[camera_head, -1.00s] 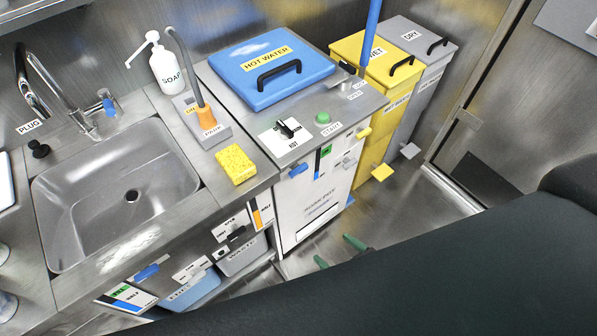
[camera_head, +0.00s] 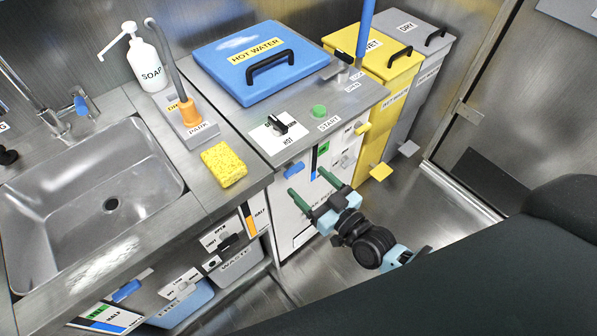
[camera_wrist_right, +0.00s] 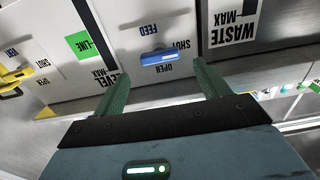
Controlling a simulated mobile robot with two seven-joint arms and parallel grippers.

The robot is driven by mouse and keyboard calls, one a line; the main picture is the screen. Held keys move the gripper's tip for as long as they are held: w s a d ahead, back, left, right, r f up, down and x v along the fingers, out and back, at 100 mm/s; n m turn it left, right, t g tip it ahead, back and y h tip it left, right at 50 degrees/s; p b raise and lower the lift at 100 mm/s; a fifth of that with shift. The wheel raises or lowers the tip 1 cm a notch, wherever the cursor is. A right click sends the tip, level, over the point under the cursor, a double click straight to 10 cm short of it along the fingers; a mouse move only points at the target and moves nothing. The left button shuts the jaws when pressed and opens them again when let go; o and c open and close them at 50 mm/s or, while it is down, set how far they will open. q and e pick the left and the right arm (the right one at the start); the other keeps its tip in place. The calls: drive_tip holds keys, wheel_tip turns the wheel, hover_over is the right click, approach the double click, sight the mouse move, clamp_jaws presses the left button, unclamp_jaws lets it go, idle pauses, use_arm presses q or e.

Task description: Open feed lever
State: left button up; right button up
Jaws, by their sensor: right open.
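The feed lever (camera_head: 294,170) is a small blue handle on the upper front of the white-fronted unit under the hot water lid. In the right wrist view the blue lever (camera_wrist_right: 160,57) appears upside down between FEED, SHUT and OPEN labels, lying across the picture nearer the SHUT label. My right gripper (camera_head: 314,189) is open, with two green fingers pointing at the unit's front, just below and right of the lever. In the right wrist view the fingers (camera_wrist_right: 163,86) are spread on either side of the lever, apart from it. My left gripper is not in view.
A yellow lever (camera_head: 362,128) is to the right on the same front. The green level label (camera_head: 323,148) is between them. The sink counter with a yellow sponge (camera_head: 224,164) is left. Yellow (camera_head: 372,70) and grey (camera_head: 420,55) bins stand right. Floor is clear before the unit.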

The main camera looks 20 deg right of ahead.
sight(297, 171)
drive_tip(key=shift+x, duration=2.45)
drive_tip(key=c, duration=1)
drive_tip(key=shift+m, duration=2)
drive_tip(key=o, duration=1)
drive_tip(key=v, duration=0.7)
drive_tip(key=shift+s+d, duration=0.2)
drive_tip(key=shift+s, duration=0.15)
